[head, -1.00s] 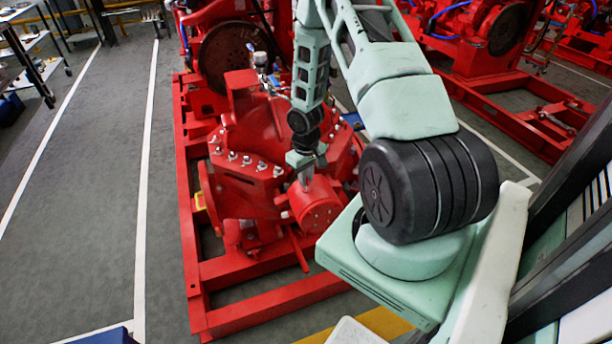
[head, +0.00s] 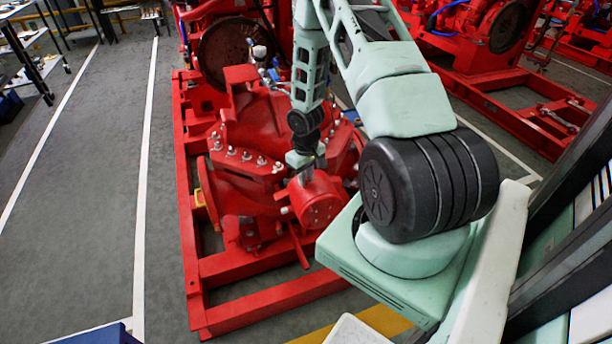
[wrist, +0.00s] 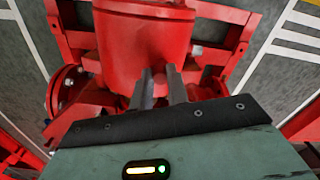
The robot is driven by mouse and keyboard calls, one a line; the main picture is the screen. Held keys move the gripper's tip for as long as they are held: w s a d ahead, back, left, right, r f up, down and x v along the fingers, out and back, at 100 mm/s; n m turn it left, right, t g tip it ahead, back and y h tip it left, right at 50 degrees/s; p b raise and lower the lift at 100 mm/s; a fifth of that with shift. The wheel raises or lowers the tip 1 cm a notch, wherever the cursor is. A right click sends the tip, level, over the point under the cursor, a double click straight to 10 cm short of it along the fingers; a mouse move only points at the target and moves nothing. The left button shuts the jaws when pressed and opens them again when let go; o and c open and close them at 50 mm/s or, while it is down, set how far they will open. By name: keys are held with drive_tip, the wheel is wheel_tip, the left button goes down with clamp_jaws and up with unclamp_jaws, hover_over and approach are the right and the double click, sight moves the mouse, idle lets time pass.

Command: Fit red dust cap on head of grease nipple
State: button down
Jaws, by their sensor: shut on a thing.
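My gripper (head: 304,182) points down at the red cylindrical housing (head: 320,204) on the near end of the red pump. In the wrist view its two grey fingers (wrist: 161,74) stand close together, with their tips against the view of the same housing (wrist: 145,50). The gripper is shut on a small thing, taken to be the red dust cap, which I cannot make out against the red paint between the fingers. The grease nipple cannot be picked out in either view; the fingers may hide it. Whether the tips touch the housing cannot be told.
The red pump casing (head: 258,140) with several flange bolts lies behind and left of the gripper. A red base frame (head: 255,295) surrounds it low down. Grey floor (head: 100,200) is clear to the left. Other red machines stand at the back right.

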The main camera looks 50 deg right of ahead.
drive_tip(key=shift+f, duration=0.25)
drive_tip(key=c, duration=1.3)
unclamp_jaws()
drive_tip(key=shift+r, duration=0.15)
wheel_tip(320, 180, up, 17)
drive_tip(key=shift+r+p, duration=0.1)
drive_tip(key=shift+p, duration=0.35)
